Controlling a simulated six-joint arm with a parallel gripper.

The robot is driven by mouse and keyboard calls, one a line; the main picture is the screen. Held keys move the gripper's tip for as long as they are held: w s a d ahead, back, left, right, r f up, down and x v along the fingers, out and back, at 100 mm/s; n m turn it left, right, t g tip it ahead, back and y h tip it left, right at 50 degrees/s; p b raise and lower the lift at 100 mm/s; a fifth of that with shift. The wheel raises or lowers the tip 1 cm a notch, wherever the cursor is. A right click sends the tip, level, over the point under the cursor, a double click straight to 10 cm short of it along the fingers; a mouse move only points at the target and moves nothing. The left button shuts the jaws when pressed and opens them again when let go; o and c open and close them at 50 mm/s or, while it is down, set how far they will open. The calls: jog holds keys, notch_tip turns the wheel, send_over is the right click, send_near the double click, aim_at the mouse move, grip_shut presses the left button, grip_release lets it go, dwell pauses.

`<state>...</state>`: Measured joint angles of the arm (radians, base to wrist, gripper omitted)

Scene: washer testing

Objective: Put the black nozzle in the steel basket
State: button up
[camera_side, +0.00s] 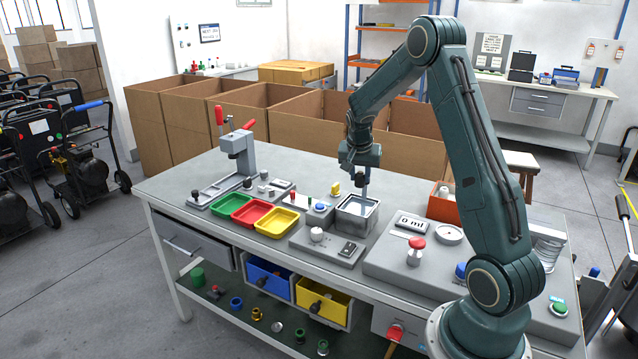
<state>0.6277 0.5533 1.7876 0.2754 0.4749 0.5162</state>
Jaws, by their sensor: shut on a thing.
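The square steel basket (343,210) sits in a grey unit near the middle of the bench, with a pale, shiny inside. My gripper (364,184) points straight down just above it, over its far part. My gripper is shut on a small dark piece that looks like the black nozzle (363,193). The piece is mostly hidden by the fingers and too small to see clearly. I cannot tell whether its lower end is inside the basket's rim.
Green, red and yellow trays (277,222) lie left of the basket. A grey press (238,155) with red handles stands farther left. A grey box with a white knob (317,234) is in front.

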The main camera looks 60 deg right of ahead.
aim_at(359, 184)
notch_tip(359, 184, down, 5)
jog(key=shift+r, duration=0.1)
jog(key=shift+f, duration=2.2)
jog(key=shift+f, duration=0.15)
jog(key=o, duration=1)
jog(key=shift+c, duration=0.2)
jog(key=shift+v, duration=6.15)
